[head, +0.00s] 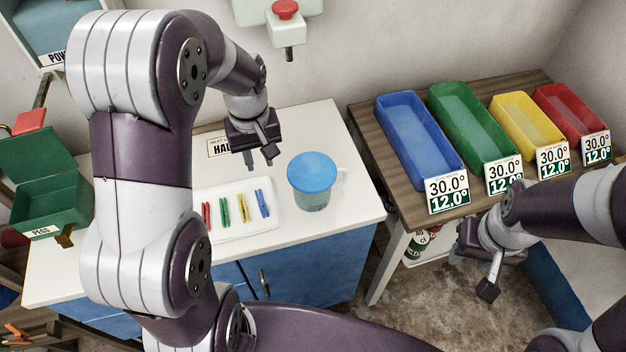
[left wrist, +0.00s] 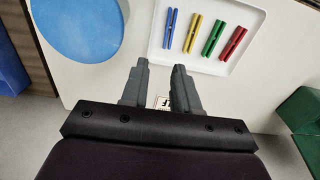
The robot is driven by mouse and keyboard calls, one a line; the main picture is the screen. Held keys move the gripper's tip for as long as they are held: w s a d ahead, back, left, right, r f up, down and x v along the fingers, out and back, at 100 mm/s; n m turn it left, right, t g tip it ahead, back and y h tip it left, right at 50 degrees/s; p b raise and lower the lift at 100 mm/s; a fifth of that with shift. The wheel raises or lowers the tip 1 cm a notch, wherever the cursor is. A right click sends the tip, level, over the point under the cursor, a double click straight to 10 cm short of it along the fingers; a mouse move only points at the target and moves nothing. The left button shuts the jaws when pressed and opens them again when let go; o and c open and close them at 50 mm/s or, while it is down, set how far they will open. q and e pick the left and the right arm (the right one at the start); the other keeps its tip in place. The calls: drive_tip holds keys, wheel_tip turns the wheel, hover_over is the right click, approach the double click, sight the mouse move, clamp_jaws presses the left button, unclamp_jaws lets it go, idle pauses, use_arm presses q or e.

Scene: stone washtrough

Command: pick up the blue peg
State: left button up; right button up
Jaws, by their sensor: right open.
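The blue peg (head: 262,203) lies on a white tray (head: 235,232), at the right end of a row with a yellow peg (head: 243,207), a green peg (head: 225,211) and a red peg (head: 206,215). The blue peg also shows in the left wrist view (left wrist: 170,27), beyond the fingertips. My left gripper (head: 259,160) hangs above the cabinet top behind the tray. Its fingers stand apart with nothing between them in the left wrist view (left wrist: 160,66). My right gripper (head: 472,272) is open and empty, low in front of the wooden table.
A cup with a blue lid (head: 312,172) stands right of the tray, close to the blue peg. Blue, green, yellow and red bins (head: 415,138) stand on the wooden table (head: 387,176) at right. A green peg box (head: 50,205) is at left. The white top right of the cup is clear.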

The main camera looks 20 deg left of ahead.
use_arm(q)
hover_over(260, 200)
drive_tip(key=shift+n, duration=0.3)
wheel_tip(260, 200, down, 5)
drive_tip(key=shift+s+a, duration=0.1)
drive_tip(key=shift+s, duration=0.05)
drive_tip(key=f, duration=0.7)
drive_tip(key=shift+w+f, duration=0.2)
drive_tip(key=shift+f, duration=0.2)
drive_tip(key=shift+d, duration=0.2)
drive_tip(key=shift+c, duration=0.6)
clamp_jaws()
